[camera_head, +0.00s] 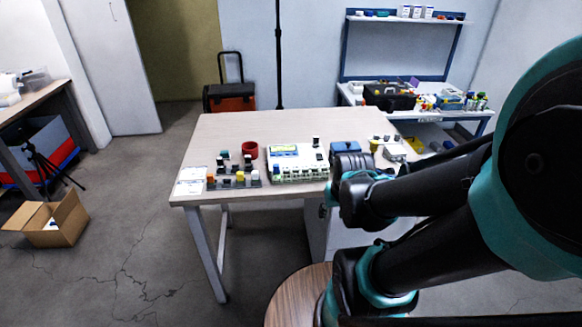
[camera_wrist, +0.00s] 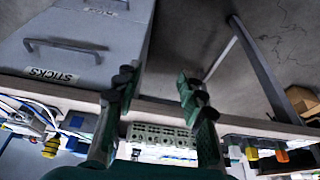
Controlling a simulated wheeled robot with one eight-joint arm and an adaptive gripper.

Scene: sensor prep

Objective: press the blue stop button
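I cannot pick out a blue stop button for certain in either view. A blue-topped box (camera_head: 345,148) stands on the table behind my arm, partly hidden, and I cannot tell whether it bears a button. A white panel with green terminals (camera_head: 298,165) lies left of it. The panel's terminal row also shows between my fingers in the wrist view (camera_wrist: 160,134). My gripper (camera_wrist: 157,80) is open and empty, its two fingers apart in front of the table's edge. In the head view my arm hides the gripper.
Small coloured parts (camera_head: 240,181), a red ring (camera_head: 250,148) and a white sheet (camera_head: 191,181) lie on the table (camera_head: 220,128), left of the panel. A grey drawer cabinet (camera_wrist: 85,45) is close by in the wrist view. A cardboard box (camera_head: 60,228) sits on the floor.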

